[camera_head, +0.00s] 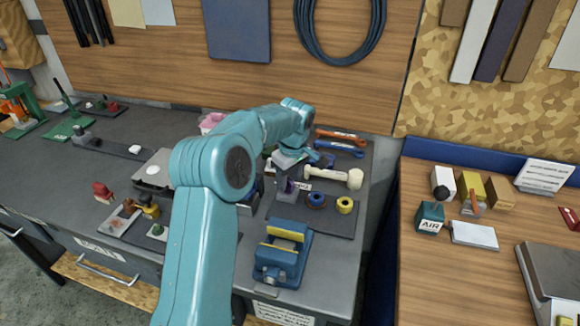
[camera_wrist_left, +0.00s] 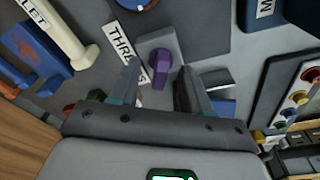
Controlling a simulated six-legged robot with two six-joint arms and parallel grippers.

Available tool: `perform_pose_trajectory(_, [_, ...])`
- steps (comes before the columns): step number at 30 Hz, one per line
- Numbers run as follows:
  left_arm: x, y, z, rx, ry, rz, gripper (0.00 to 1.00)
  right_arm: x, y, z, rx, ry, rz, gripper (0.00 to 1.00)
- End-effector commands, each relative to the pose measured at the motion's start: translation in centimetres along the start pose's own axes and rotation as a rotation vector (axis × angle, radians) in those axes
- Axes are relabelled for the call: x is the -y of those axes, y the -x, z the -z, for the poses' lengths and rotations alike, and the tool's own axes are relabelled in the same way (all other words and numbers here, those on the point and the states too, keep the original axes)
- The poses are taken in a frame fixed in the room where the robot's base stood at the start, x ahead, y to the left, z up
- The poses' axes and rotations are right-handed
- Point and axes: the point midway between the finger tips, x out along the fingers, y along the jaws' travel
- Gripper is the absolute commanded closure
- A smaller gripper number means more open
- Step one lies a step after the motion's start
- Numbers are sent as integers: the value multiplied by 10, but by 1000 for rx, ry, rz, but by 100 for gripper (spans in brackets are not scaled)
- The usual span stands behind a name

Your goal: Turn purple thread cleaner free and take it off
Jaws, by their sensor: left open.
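The purple thread cleaner (camera_wrist_left: 160,66) stands up from a grey block (camera_wrist_left: 158,45) in the left wrist view, beside a white label starting "THR" (camera_wrist_left: 126,50). My left gripper (camera_wrist_left: 157,88) is open, with one finger on each side of the purple piece and a visible gap on both sides. In the head view, my left gripper (camera_head: 284,176) reaches down over the bench from above, and the purple piece (camera_head: 283,186) is partly hidden beneath it. My right gripper is not in view.
A blue and yellow vise (camera_head: 283,252) stands in front. Orange and blue wrenches (camera_head: 340,136) lie behind.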

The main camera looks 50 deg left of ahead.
Motion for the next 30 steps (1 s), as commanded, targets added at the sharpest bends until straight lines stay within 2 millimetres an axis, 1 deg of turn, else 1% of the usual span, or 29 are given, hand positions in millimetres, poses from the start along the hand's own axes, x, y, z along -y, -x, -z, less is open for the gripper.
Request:
perform_pose_trajectory(5, [-1, 32, 0, -2, 0, -7, 53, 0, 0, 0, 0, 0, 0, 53])
perform_pose_trajectory(12, [-1, 98, 0, -2, 0, -6, 53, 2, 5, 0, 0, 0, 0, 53])
perform_pose_trajectory(15, [-1, 122, 0, -2, -1, -5, 53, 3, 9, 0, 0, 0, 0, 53])
perform_pose_trajectory(18, [0, 141, 0, -1, 0, -3, 53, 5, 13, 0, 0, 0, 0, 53])
perform_pose_trajectory(21, [0, 153, 0, -1, 0, -3, 53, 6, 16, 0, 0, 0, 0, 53])
perform_pose_trajectory(24, [0, 159, 0, 0, 0, -1, 53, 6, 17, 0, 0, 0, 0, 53])
perform_pose_trajectory(30, [0, 160, 0, 0, 0, -1, 53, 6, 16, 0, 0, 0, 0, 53])
